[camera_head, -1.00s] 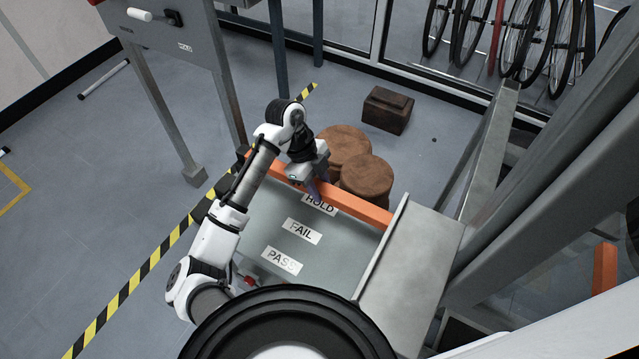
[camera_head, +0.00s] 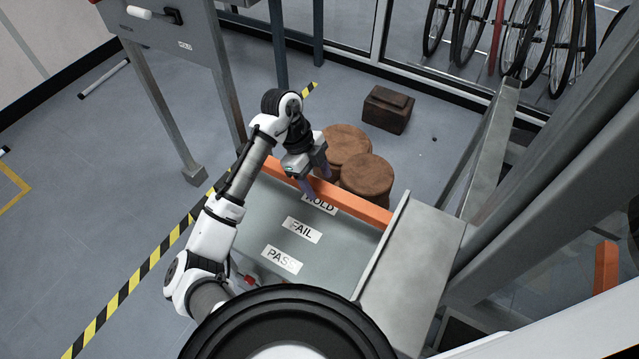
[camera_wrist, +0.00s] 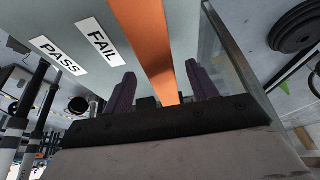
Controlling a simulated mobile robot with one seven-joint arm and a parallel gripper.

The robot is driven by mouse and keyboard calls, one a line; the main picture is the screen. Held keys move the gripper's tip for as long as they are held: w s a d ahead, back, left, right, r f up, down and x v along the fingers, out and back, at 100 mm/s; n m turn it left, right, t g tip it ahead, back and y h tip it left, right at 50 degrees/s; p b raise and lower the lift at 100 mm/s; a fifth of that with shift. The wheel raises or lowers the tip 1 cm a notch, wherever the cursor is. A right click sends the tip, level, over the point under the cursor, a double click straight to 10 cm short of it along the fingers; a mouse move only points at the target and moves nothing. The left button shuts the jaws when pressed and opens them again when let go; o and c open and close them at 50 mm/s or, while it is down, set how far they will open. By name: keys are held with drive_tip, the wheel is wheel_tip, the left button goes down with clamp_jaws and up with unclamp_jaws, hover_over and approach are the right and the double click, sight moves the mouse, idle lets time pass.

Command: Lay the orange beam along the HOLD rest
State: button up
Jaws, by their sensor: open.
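The orange beam (camera_head: 352,204) lies along the far edge of the grey table, beside the HOLD label (camera_head: 320,205), which it partly borders. My gripper (camera_head: 317,182) is over the beam, left of its middle. In the wrist view the beam (camera_wrist: 146,45) runs between the two purple fingers of my gripper (camera_wrist: 160,88), which are apart with clear gaps on both sides. The gripper is open and holds nothing. Whether the beam's underside rests fully on the table is hidden.
The table also bears the FAIL label (camera_head: 302,231) and PASS label (camera_head: 281,260). A raised grey metal ledge (camera_head: 415,265) bounds it on the right. Brown round stools (camera_head: 367,177) stand just beyond the beam. Another orange piece (camera_head: 605,267) shows at far right.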

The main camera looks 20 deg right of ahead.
drive_tip(key=v, duration=1.1)
drive_tip(key=shift+r+b, duration=0.3)
drive_tip(key=shift+r, duration=0.1)
drive_tip(key=shift+a, duration=0.1)
